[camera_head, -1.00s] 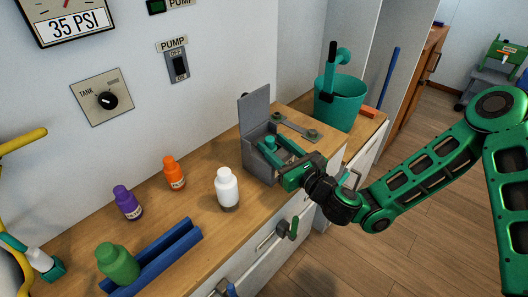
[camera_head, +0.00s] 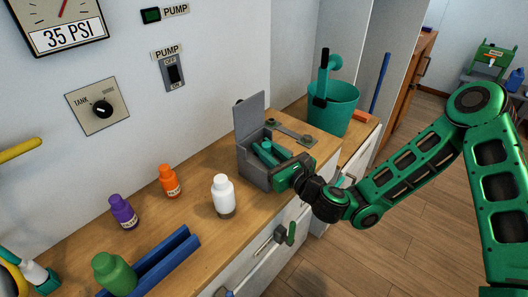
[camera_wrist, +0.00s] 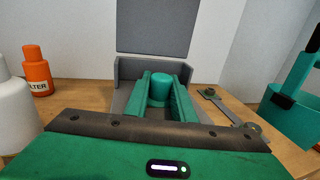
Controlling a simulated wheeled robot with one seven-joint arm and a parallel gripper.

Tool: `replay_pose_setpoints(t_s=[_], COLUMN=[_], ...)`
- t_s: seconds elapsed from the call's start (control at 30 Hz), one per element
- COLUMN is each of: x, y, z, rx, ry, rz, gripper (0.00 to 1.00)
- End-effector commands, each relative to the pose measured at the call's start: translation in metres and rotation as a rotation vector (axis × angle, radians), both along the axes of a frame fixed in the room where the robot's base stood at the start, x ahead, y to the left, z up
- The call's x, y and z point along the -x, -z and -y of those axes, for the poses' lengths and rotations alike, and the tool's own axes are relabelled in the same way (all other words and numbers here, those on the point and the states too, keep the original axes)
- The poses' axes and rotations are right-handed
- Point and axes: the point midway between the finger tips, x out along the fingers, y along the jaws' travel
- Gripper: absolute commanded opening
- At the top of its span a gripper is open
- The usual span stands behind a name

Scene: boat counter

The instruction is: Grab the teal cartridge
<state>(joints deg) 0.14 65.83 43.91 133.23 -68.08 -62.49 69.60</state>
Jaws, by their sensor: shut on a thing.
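The teal cartridge (camera_wrist: 160,87) stands upright inside the grey box with its lid raised (camera_head: 249,115). In the wrist view its round top shows between the two teal fingers of my gripper (camera_wrist: 161,95), which reach into the box over its near side. My gripper (camera_head: 270,152) is shut on the cartridge. In the head view the fingers mostly cover the cartridge, and its lower part is hidden. The grey box also shows in the wrist view (camera_wrist: 128,72).
A white bottle (camera_head: 223,196) stands left of the box, with orange (camera_head: 169,182), purple (camera_head: 124,212) and green (camera_head: 113,273) bottles and a blue rail (camera_head: 165,260) further left.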

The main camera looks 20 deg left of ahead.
Motion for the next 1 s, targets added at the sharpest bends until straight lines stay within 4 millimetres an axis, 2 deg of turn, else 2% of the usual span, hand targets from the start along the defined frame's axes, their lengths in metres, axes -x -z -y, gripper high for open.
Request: replay_pose_setpoints(t_s=[0.27,1.0], x=[-0.002,0.000], y=[-0.012,-0.063], z=[0.001,0.001], rx=[0.001,0.000], ry=[0.003,0.003], rz=[0.004,0.007], gripper=[0.00,0.00])
